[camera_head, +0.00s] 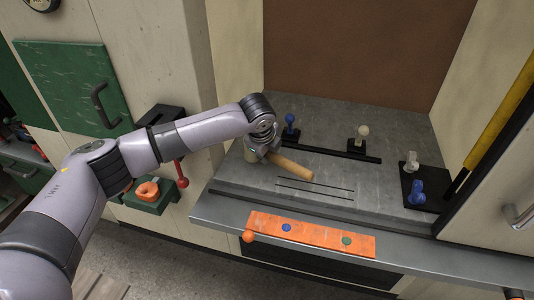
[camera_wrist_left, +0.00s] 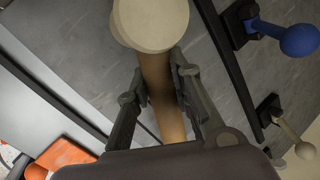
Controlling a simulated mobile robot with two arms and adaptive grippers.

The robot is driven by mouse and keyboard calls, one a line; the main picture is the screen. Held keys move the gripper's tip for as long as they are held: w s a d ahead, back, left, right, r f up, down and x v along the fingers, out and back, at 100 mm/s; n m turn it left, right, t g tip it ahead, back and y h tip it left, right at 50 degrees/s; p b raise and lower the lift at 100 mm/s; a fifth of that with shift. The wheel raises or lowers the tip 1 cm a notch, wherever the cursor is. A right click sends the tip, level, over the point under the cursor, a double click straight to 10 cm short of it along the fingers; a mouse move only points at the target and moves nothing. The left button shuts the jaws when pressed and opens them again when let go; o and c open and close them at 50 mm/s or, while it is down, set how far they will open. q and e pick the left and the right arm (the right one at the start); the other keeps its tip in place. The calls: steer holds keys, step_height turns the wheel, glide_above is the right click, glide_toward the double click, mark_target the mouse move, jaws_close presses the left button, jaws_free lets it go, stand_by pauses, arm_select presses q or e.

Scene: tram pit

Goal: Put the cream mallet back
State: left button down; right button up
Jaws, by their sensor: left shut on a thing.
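The cream mallet has a round cream head and a light wooden handle. In the head view its handle (camera_head: 293,167) points to the lower right, over the grey worktop (camera_head: 345,165). Its head (camera_head: 249,154) is partly hidden by my left gripper (camera_head: 268,146). In the left wrist view the head (camera_wrist_left: 150,22) is at the top, and the handle runs down between the fingers of my left gripper (camera_wrist_left: 158,78). The left gripper is shut on the handle, close to the head. I cannot tell whether the mallet touches the worktop. My right gripper is not in view.
A dark rail (camera_head: 330,152) crosses the worktop, with a blue knobbed lever (camera_head: 291,122) and a cream one (camera_head: 362,133) by it. An orange strip (camera_head: 315,236) lies along the front edge.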

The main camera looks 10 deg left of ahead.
arm_select(q)
steer(key=shift+f, duration=0.5)
stand_by(0.4)
steer(key=c, duration=1.3)
jaws_free()
steer(key=shift+c, duration=0.2)
steer(key=shift+f, duration=0.1)
steer(key=v, duration=1.2)
steer(key=shift+s, duration=0.1)
